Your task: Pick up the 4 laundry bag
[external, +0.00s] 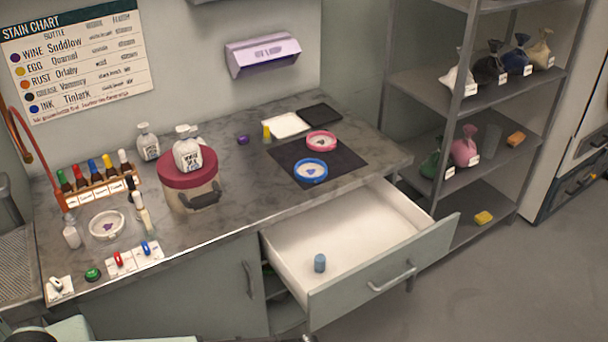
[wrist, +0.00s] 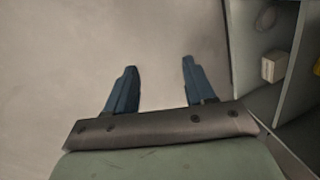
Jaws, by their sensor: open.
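Tied laundry bags with small white tags stand on a metal shelf rack in the external view. A white bag (external: 457,76), a black bag (external: 489,68), a blue bag (external: 518,56) and a tan bag (external: 540,52) are on the upper shelf. A green bag (external: 431,164), a pink bag (external: 465,148) and a grey bag (external: 490,140) are on the shelf below. The tag marks are too small to read, so I cannot tell which is 4. My gripper (wrist: 157,70) is open and empty in the wrist view, over a plain pale surface; no bag is near it.
A drawer (external: 385,290) stands open with a small blue cylinder (external: 320,263) inside, in front of the rack (external: 430,95). The counter (external: 240,205) holds bottles, dishes and a red-lidded tub (external: 187,168). Compartment walls (wrist: 262,50) show at the wrist view's right.

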